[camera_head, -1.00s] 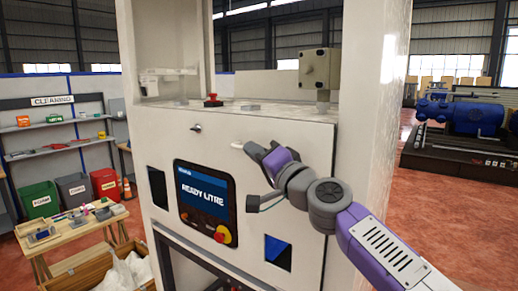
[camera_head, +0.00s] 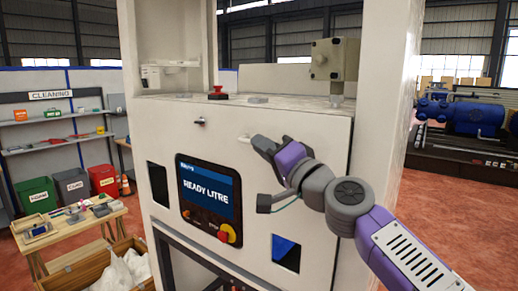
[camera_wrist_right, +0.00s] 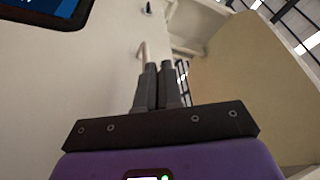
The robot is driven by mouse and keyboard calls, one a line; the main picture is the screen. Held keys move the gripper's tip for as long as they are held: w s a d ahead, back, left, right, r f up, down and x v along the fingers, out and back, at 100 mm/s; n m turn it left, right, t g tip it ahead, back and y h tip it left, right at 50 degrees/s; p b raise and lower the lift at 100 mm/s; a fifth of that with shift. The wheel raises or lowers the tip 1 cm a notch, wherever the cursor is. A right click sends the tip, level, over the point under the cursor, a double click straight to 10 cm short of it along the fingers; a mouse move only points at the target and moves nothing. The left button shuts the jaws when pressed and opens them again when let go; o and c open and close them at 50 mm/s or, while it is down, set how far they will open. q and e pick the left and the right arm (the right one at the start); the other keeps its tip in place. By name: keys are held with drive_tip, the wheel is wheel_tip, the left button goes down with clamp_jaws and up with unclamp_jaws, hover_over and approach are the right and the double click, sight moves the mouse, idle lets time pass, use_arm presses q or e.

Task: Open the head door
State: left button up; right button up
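The white machine has a broad front door panel (camera_head: 230,160) carrying a screen (camera_head: 208,195) that reads READY LITRE. A small pale handle (camera_head: 244,139) sits on the upper part of this panel. My right gripper (camera_head: 257,143) is right at the handle, coming from the right. In the right wrist view its fingers (camera_wrist_right: 159,66) are nearly together, and the handle (camera_wrist_right: 142,50) shows just beyond and left of the fingertips. I see no part of the handle between the fingers; contact is hard to tell. The panel looks closed in the head view. My left gripper is out of view.
A small knob (camera_head: 200,122) sits on the panel left of the handle. A red button (camera_head: 218,93) and a grey block on a post (camera_head: 333,59) stand on the ledge above. A white upright (camera_head: 385,100) flanks the panel at right. A wooden table (camera_head: 75,240) stands at left.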

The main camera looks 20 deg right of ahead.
drive_tip(key=shift+w+d+b+v, duration=0.15)
drive_tip(key=shift+b+v, duration=0.25)
drive_tip(key=shift+v, duration=0.6)
drive_tip(key=shift+d+b+v, duration=0.25)
drive_tip(key=shift+b+v, duration=0.15)
drive_tip(key=shift+v, duration=0.55)
drive_tip(key=shift+w+d+b+v, duration=0.15)
drive_tip(key=shift+b+v, duration=0.25)
drive_tip(key=shift+v, duration=0.6)
drive_tip(key=shift+s, duration=0.1)
drive_tip(key=b+v, duration=0.2)
drive_tip(key=v, duration=0.5)
drive_tip(key=shift+s+b, duration=0.3)
drive_tip(key=shift+b, duration=0.1)
drive_tip(key=shift+f, duration=0.1)
